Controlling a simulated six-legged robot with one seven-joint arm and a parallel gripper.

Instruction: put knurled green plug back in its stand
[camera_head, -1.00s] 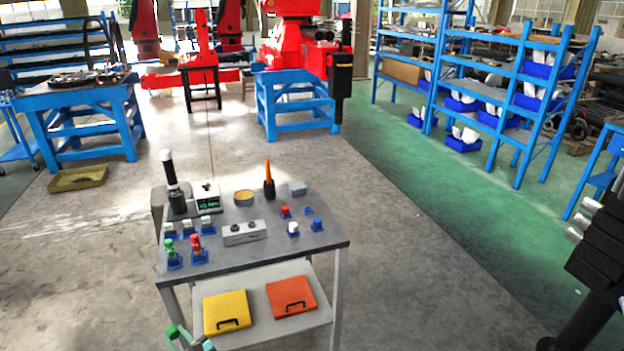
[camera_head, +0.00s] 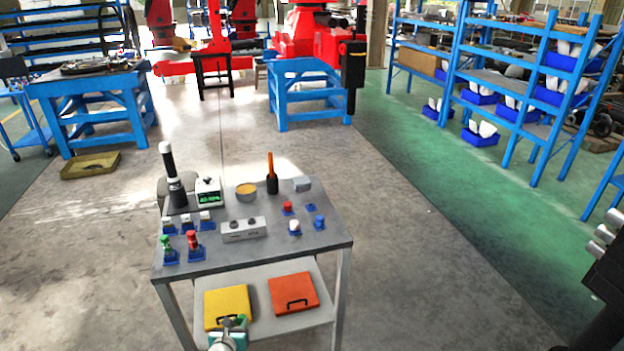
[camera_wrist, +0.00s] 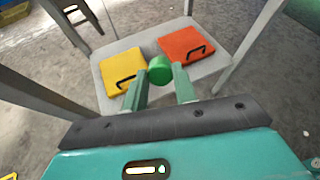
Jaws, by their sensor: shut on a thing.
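My gripper (camera_wrist: 160,82) is shut on a round green plug (camera_wrist: 160,69), held between its two fingertips. In the head view my gripper (camera_head: 229,328) is at the bottom edge, in front of the lower shelf and below the tabletop; the plug is hard to make out there. On the grey table (camera_head: 285,257), a small blue stand (camera_head: 310,208) at the right looks empty. Another green-topped plug (camera_head: 167,243) sits in a blue stand at the front left, beside a red plug (camera_head: 193,239).
Other plugs in stands, such as a white one (camera_head: 295,227) and a blue one (camera_head: 319,221), surround the empty stand. A grey block (camera_head: 244,230), a tall black-and-white tool (camera_head: 172,170) and an orange-handled tool (camera_head: 271,175) stand on the table. The lower shelf holds yellow (camera_head: 227,304) and orange (camera_head: 292,293) cases.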

